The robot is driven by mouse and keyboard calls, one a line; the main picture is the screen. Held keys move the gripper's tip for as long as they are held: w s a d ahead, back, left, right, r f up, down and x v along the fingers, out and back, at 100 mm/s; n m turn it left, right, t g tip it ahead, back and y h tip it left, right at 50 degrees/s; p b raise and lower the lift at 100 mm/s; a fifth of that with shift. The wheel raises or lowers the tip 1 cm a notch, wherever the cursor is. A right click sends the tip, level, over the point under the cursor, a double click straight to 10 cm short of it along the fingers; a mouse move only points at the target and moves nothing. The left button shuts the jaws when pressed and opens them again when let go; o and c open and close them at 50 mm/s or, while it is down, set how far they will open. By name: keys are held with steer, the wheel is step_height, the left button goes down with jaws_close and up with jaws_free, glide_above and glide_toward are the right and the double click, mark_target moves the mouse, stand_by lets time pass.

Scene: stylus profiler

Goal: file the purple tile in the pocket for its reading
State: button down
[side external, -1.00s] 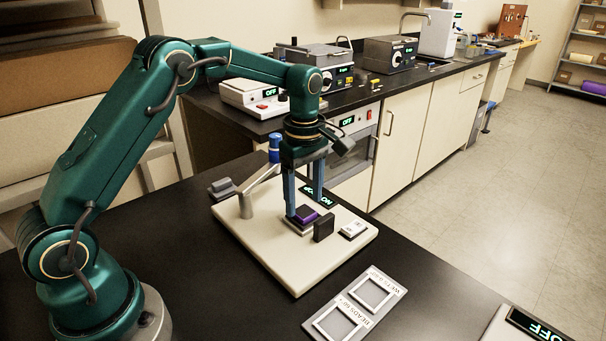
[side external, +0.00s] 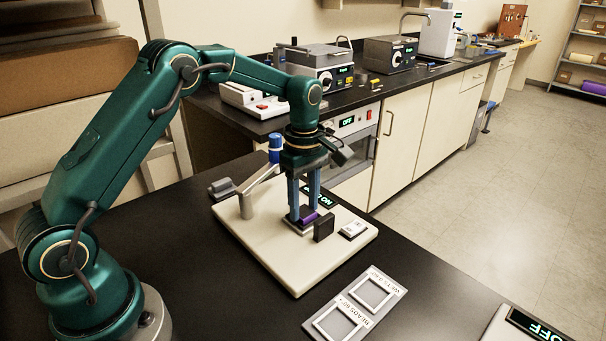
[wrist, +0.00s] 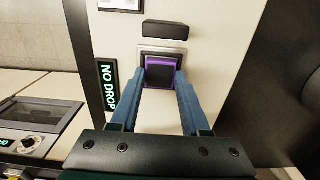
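The purple tile (side external: 308,216) sits on a small dark stage (side external: 294,224) on the pale instrument base. In the wrist view the purple tile (wrist: 160,75) lies between the tips of my gripper (wrist: 161,82), with one blue finger against each side. My gripper (side external: 303,215) points straight down and is shut on the tile, which still appears to rest at stage height. The display (wrist: 107,88) beside the stage reads "NO DROP". A grey pocket plate (side external: 398,287) lies on the black bench, with two white-framed pockets; the near label starts "BEADS", the far one "WETS". Both pockets look empty.
A blue-topped post with a slanted arm (side external: 262,178) stands behind. The bench between base and pocket plate is clear.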

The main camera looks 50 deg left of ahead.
mark_target(305, 211)
steer(key=shift+r, duration=3.05)
steer(key=shift+w+n, duration=0.1)
steer(key=shift+n, duration=0.5)
steer(key=s+d+f, duration=0.1)
steer(key=d, duration=0.8)
steer(key=s+d+f+m, duration=0.1)
steer(key=d, duration=0.9)
steer(key=shift+s, duration=0.35)
steer(key=shift+f, duration=0.1)
steer(key=shift+f, duration=2.5)
steer(key=shift+f, duration=0.45)
